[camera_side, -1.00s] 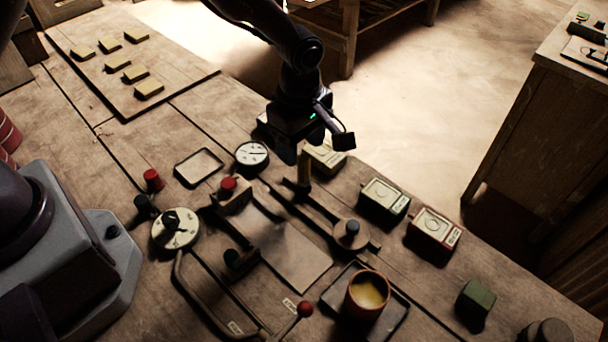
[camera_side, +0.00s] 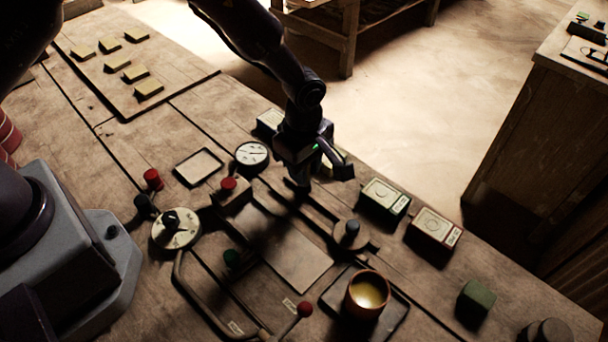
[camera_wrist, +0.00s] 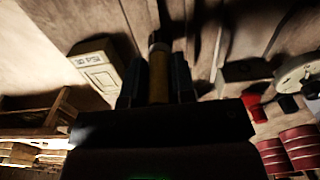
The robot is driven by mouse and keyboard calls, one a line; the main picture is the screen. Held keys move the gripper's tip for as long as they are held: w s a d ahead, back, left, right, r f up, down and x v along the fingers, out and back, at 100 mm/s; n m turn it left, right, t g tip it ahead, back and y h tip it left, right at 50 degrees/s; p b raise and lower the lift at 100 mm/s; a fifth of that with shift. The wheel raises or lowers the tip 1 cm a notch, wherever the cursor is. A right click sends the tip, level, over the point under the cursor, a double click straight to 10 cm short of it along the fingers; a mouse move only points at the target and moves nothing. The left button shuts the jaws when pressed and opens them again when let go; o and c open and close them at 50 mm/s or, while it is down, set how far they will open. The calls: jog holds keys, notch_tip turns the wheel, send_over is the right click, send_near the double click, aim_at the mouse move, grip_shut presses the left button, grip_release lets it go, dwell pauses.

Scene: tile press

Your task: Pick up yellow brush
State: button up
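The yellow brush's handle (camera_wrist: 158,75) shows in the wrist view, upright in the picture between the two dark fingers of my gripper (camera_wrist: 158,85). The fingers lie close on both sides of the handle. The dim light hides whether they touch it. In the side view my gripper (camera_side: 301,184) is low over the bench, behind the press plate, and the brush is hidden by it.
Labelled boxes (camera_side: 384,197) and (camera_side: 434,229) stand right of my gripper. A round gauge (camera_side: 252,155) is to its left. A round dark knob piece (camera_side: 350,235) and an orange cup (camera_side: 367,295) on a tray stand in front.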

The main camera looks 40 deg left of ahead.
grip_shut()
jog(key=shift+r, duration=0.5)
notch_tip(320, 180, up, 3)
jog(key=shift+f, duration=0.2)
jog(key=s+a+r, duration=0.2)
jog(key=s+r, duration=0.2)
jog(key=s, duration=0.2)
jog(key=s+a+r, duration=0.2)
jog(key=s+r, duration=0.3)
jog(key=s, duration=0.2)
jog(key=shift+a+r, duration=0.2)
jog(key=shift+a, duration=0.2)
jog(key=shift+s, duration=0.1)
